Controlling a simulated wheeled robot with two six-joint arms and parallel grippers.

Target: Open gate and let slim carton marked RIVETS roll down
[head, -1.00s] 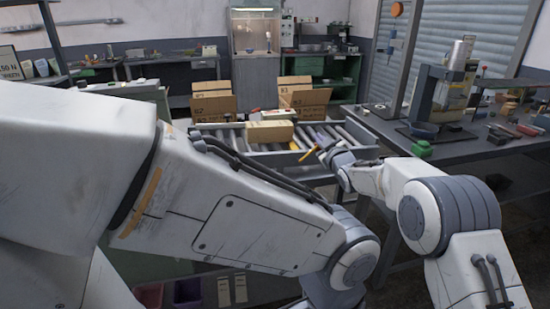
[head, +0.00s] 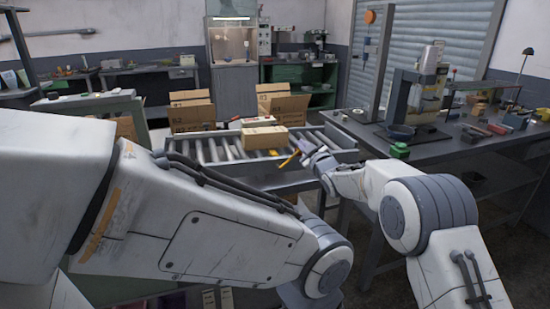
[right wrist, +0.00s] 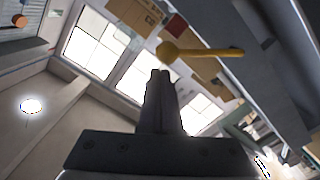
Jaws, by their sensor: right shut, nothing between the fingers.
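A slim tan carton (head: 265,138) lies across the rollers of a grey roller conveyor (head: 322,156); I cannot read its marking. A yellow handle (head: 289,159) stands at the conveyor's near side, likely the gate's lever. It also shows in the right wrist view as a yellow bar with a round knob (right wrist: 205,53), just beyond my fingertips. My right gripper (head: 303,151) is shut and empty, close beside the handle on its right; its closed fingers show in the right wrist view (right wrist: 160,76). They look apart from the handle. The gate itself cannot be made out. My left gripper is out of view.
Two open cardboard boxes (head: 191,111) (head: 283,104) stand behind the conveyor. A bench (head: 440,143) on the right holds a press (head: 415,95), a green block (head: 400,150) and small parts. My left arm fills the left foreground.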

